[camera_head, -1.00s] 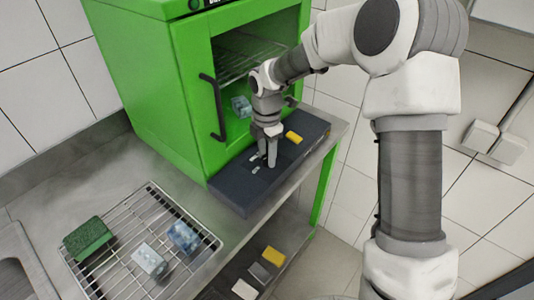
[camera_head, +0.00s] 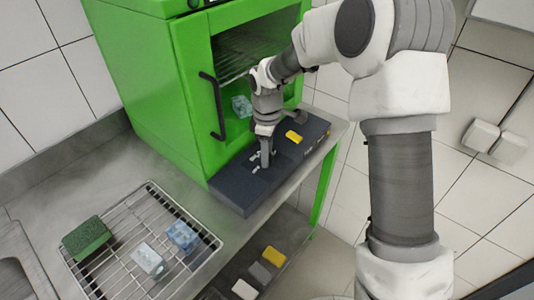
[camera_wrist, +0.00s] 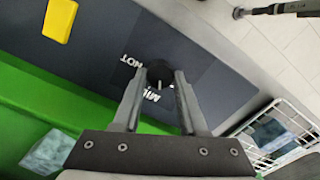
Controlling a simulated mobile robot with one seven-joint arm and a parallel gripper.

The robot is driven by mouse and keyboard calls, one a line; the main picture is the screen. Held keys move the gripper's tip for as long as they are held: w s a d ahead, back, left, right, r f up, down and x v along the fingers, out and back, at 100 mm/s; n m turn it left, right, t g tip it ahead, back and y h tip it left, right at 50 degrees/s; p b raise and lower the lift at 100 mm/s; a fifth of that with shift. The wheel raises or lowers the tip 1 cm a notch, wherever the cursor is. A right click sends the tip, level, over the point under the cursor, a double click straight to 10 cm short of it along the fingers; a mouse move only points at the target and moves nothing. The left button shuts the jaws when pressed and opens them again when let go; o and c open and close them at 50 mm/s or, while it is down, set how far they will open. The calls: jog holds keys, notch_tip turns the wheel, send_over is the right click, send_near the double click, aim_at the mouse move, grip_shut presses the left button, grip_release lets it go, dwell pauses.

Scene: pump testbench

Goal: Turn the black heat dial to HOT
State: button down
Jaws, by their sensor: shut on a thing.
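The black heat dial (camera_wrist: 160,70) sits on a dark panel (camera_wrist: 90,45), between my fingertips in the wrist view. A thin pale line shows on or just below it. The white word HOT (camera_wrist: 130,61) is at the dial's upper left, and a partly covered word, probably MILD (camera_wrist: 153,95), is just below it. My gripper (camera_wrist: 161,78) is shut on the dial, pointing down. In the head view my gripper (camera_head: 266,164) stands on the panel (camera_head: 236,192) and hides the dial. Which way the dial points is unclear.
A green oven (camera_head: 140,75) with an opening holding a bluish block (camera_head: 241,106) stands behind. A yellow block (camera_head: 293,137) lies on the panel. A wire rack (camera_head: 205,252) at left holds a green sponge (camera_head: 87,237) and two bluish blocks. Several blocks lie on a lower shelf.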

jog(key=m, duration=0.5)
jog(key=shift+m+b, duration=0.3)
jog(key=m, duration=0.5)
jog(key=shift+m, duration=0.3)
jog(key=m, duration=1)
jog(key=shift+m+p, duration=0.3)
jog(key=shift+m, duration=0.1)
jog(key=shift+c, duration=2.3)
grip_release()
notch_tip(320, 180, up, 18)
jog(key=p, duration=0.1)
jog(key=shift+f, duration=0.25)
